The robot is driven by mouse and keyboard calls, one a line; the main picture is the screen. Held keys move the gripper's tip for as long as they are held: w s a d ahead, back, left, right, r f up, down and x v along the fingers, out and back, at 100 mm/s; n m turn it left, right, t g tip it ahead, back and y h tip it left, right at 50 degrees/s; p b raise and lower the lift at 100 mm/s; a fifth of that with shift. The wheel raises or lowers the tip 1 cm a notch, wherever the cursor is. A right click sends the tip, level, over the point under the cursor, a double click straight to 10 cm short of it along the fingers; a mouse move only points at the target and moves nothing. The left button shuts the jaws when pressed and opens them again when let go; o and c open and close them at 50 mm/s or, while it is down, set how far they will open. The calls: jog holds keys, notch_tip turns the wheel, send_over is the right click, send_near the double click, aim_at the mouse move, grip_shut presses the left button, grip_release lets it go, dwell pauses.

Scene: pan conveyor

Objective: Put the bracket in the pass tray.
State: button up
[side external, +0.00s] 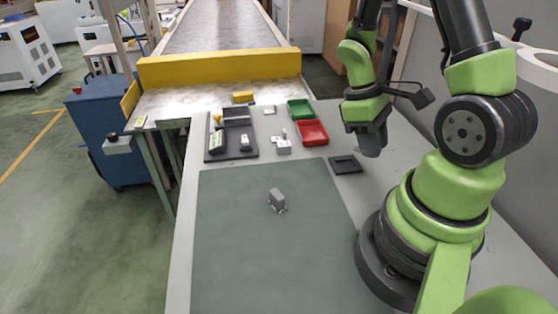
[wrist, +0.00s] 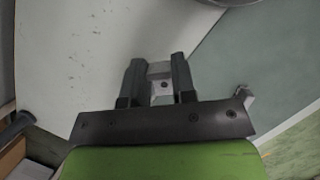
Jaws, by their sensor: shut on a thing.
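My gripper (wrist: 158,75) is shut on a light grey metal piece with a small hole, which I take to be the bracket (wrist: 160,88). The bracket sits between the two dark fingers in the wrist view. In the side view my gripper (side external: 372,148) hangs over the pale table, right of the trays; the bracket cannot be made out there. The green tray (side external: 300,110) stands at the back, with the red tray (side external: 312,133) just in front of it. No tray is labelled legibly, so which is the pass tray cannot be read.
A dark compartment tray (side external: 214,157) stands left of the coloured trays, with small white parts (side external: 283,146) between. A black square frame (side external: 345,164) lies below my gripper. A grey object (side external: 277,199) stands on the green mat (side external: 250,260), otherwise clear. A yellow barrier (side external: 220,68) crosses the conveyor end.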

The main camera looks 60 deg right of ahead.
jog(key=w+a+r, duration=0.4)
jog(key=w+a, duration=0.2)
jog(key=w, duration=0.1)
jog(key=w+a+r, duration=0.3)
jog(key=w+a, duration=0.2)
jog(key=w, duration=0.2)
jog(key=m+t+y, duration=0.1)
jog(key=m+y, duration=0.2)
jog(key=m, duration=0.6)
send_over(351, 199)
jog(key=f, duration=0.8)
jog(key=d+f, duration=0.1)
jog(key=f, duration=0.3)
jog(key=shift+w+f, duration=0.25)
jog(key=shift+w, duration=0.1)
jog(key=shift+f, duration=2.3)
jog(key=shift+f, duration=0.1)
jog(key=o, duration=0.8)
jog(key=shift+f, duration=0.15)
jog(key=shift+w, duration=0.1)
